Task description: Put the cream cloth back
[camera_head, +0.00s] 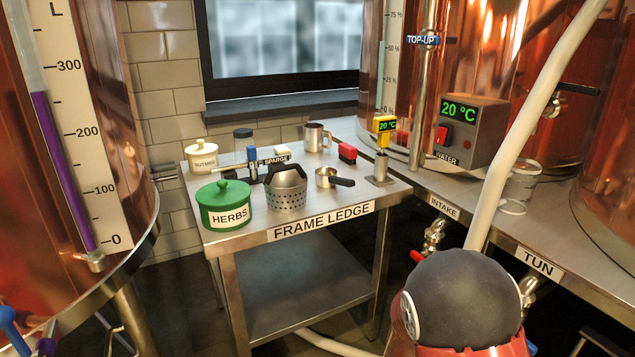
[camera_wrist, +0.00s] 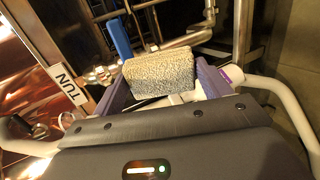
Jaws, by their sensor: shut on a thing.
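The cream cloth (camera_wrist: 160,74), a folded pad with a coarse speckled texture, is in the wrist view. My gripper (camera_wrist: 165,80) is shut on it, with one dark finger at each side. The cloth is held clear of the pipework seen beyond it. In the head view neither the gripper nor the cloth can be made out.
The steel table marked FRAME LEDGE (camera_head: 322,222) holds a green HERBS pot (camera_head: 224,205), a perforated basket (camera_head: 286,192), a small pan (camera_head: 327,178) and a steel mug (camera_head: 317,137). The TUN bench (camera_head: 565,271) stands right. A blue handle (camera_wrist: 119,38) is behind the cloth.

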